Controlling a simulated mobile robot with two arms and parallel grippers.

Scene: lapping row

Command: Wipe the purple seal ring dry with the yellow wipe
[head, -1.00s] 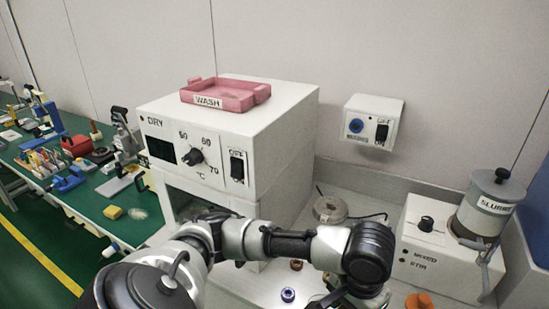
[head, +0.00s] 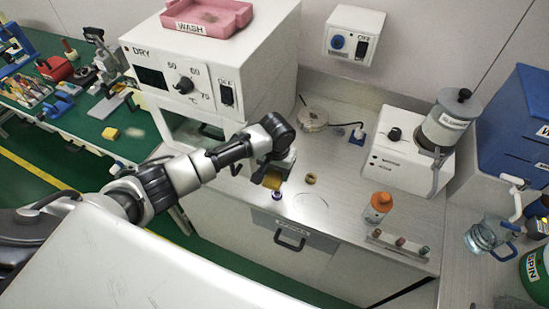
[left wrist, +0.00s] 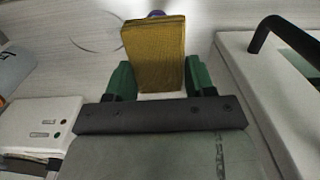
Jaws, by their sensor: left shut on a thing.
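My left gripper (head: 273,172) reaches over the metal counter and is shut on the yellow wipe (head: 271,181). In the left wrist view the wipe (left wrist: 155,52) is a folded yellow-brown pad between the green fingers (left wrist: 158,82). The purple seal ring (head: 277,195) lies near the counter's front edge, just beyond the wipe's lower end in the head view. In the left wrist view only a bit of purple ring (left wrist: 156,13) shows past the wipe's far end, the rest hidden. I cannot tell whether wipe and ring touch. My right gripper is not in view.
A brownish ring (head: 310,178) lies just right of the gripper. The dryer (head: 225,60) with the pink wash tray (head: 205,20) stands behind. An orange-topped bottle (head: 378,207), a small rack (head: 398,243) and the mixer (head: 395,165) stand to the right.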

